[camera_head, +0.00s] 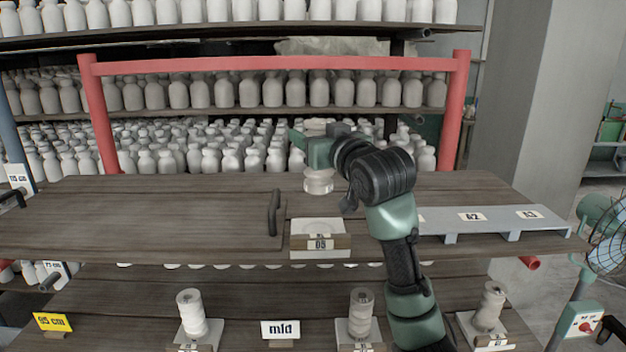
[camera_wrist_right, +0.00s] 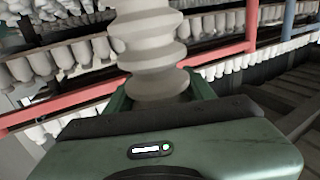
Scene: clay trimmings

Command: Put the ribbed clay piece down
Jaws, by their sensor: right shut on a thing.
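The ribbed clay piece (camera_head: 318,182) is pale, with rounded ridges, and looks about upright in the head view. My right gripper (camera_head: 319,152) is shut around it; its lower part shows below the jaws and a little of its top above them. In the right wrist view the ribbed piece (camera_wrist_right: 150,48) stands between the green fingers (camera_wrist_right: 160,98). In the head view its lower end appears above and behind the white pad labelled 05 (camera_head: 319,224) on the wooden plank. I cannot tell whether it touches the plank. My left gripper is not in view.
The plank (camera_head: 140,220) is clear on the left, with a black handle (camera_head: 274,212) beside the pad. A grey rack (camera_head: 445,222) with labels lies at right. Several ribbed pieces (camera_head: 191,313) stand on the lower shelf. A red frame (camera_head: 270,64) and shelves of bottles stand behind.

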